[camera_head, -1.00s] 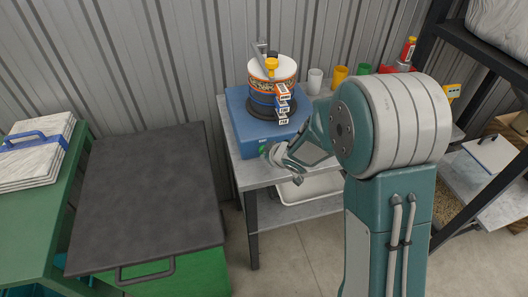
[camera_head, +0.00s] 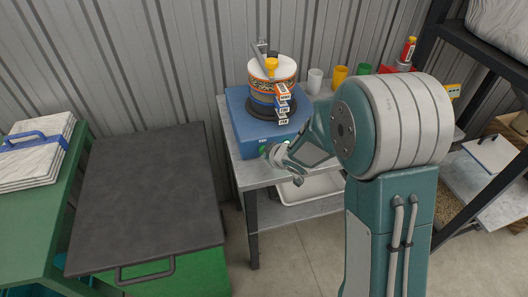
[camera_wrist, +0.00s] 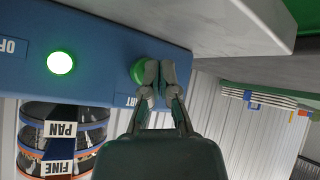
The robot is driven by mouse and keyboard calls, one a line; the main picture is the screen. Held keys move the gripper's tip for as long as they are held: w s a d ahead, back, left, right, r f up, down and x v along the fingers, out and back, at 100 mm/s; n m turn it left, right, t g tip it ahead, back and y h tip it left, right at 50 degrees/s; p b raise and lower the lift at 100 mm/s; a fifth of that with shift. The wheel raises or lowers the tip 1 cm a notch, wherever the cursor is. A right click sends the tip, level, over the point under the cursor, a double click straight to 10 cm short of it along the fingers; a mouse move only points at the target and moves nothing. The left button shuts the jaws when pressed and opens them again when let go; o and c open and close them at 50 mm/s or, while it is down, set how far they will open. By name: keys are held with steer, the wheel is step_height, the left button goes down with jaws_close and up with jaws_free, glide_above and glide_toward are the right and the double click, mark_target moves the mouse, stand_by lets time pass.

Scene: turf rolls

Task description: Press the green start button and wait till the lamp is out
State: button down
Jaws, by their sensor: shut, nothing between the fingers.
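The blue shaker machine (camera_head: 240,107) stands on a grey bench and carries a stack of sieves (camera_head: 262,88). The green start button (camera_wrist: 137,72) is on its blue front panel, partly hidden by my fingers in the wrist view. My gripper (camera_wrist: 159,72) is shut and empty, its fingertips at the button's edge; I cannot tell whether they touch it. The round lamp (camera_wrist: 61,62) on the same panel glows bright green. In the head view my gripper (camera_head: 272,152) is at the machine's front corner, beside a green spot that appears to be the button (camera_head: 263,148).
Cups in white (camera_head: 315,80), yellow (camera_head: 340,76) and green stand behind the machine. A white tray (camera_head: 318,186) is on the shelf below. A dark-topped green cabinet (camera_head: 150,195) stands left. A dark rack is at the right.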

steer(key=shift+s+d, duration=0.15)
steer(key=shift+s, duration=0.35)
steer(key=shift+s+d, duration=0.25)
steer(key=shift+s, duration=0.55)
steer(key=shift+s+d, duration=0.2)
steer(key=shift+s, duration=0.6)
steer(key=shift+s+d, duration=0.25)
steer(key=shift+s, duration=0.55)
steer(key=s+d+r+m+h, duration=0.3)
steer(key=d+r, duration=0.3)
steer(key=r, duration=0.1)
steer(key=s+d+r+m+h, duration=0.2)
steer(key=d+r+m, duration=0.1)
steer(key=d+r, duration=0.3)
steer(key=s+d+r+m+g, duration=0.1)
steer(key=s+r, duration=0.3)
steer(key=s, duration=0.5)
steer(key=s+r+m+g, duration=0.1)
steer(key=s+r+m, duration=0.2)
steer(key=s, duration=0.6)
steer(key=shift+s+d+r+m, duration=0.25)
steer(key=shift+d+r+m, duration=0.1)
steer(key=shift+d+m, duration=0.05)
